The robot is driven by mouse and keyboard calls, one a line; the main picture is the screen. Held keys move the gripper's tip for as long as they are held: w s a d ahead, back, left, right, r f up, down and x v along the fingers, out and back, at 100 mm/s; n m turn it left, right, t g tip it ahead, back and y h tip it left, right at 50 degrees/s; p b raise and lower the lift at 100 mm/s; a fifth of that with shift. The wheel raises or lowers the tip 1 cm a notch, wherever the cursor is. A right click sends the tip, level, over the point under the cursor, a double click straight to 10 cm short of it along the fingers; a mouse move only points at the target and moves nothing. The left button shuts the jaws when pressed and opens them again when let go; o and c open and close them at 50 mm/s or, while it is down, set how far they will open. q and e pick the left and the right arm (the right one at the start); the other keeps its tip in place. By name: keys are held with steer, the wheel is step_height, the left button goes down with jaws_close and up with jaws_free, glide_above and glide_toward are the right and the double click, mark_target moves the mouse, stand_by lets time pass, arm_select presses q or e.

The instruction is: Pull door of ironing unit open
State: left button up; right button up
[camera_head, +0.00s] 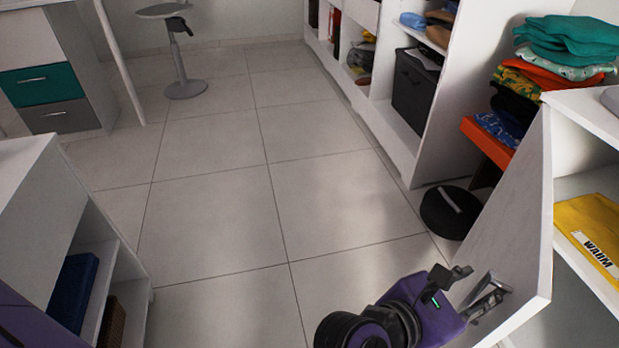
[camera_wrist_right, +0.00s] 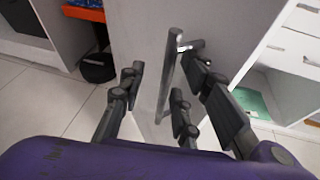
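The white door (camera_head: 518,215) of the ironing unit stands ajar at the right of the head view, swung out from its cabinet. Its grey metal bar handle (camera_head: 492,299) is near the door's lower edge. My right gripper (camera_head: 473,284) is at the handle, its purple body to the left of the door. In the right wrist view, the door (camera_wrist_right: 140,35) fills the upper middle, and the bar handle (camera_wrist_right: 168,78) runs between the spread fingers of my right gripper (camera_wrist_right: 172,88). The fingers are apart, and I see no clear grip on the bar. My left gripper is out of view.
A yellow folded item (camera_head: 590,225) lies on a shelf behind the door. A black round object (camera_head: 450,212) is on the floor left of the door. A low white cabinet (camera_head: 55,215) stands at the left. The tiled floor (camera_head: 250,225) between is clear.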

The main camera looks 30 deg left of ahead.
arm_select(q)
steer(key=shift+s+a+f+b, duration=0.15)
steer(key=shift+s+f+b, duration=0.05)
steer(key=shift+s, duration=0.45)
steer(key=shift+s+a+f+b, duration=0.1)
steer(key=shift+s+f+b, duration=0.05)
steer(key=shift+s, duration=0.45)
arm_select(e)
steer(key=s+a, duration=0.1)
steer(key=a, duration=0.8)
steer(key=shift+r, duration=0.35)
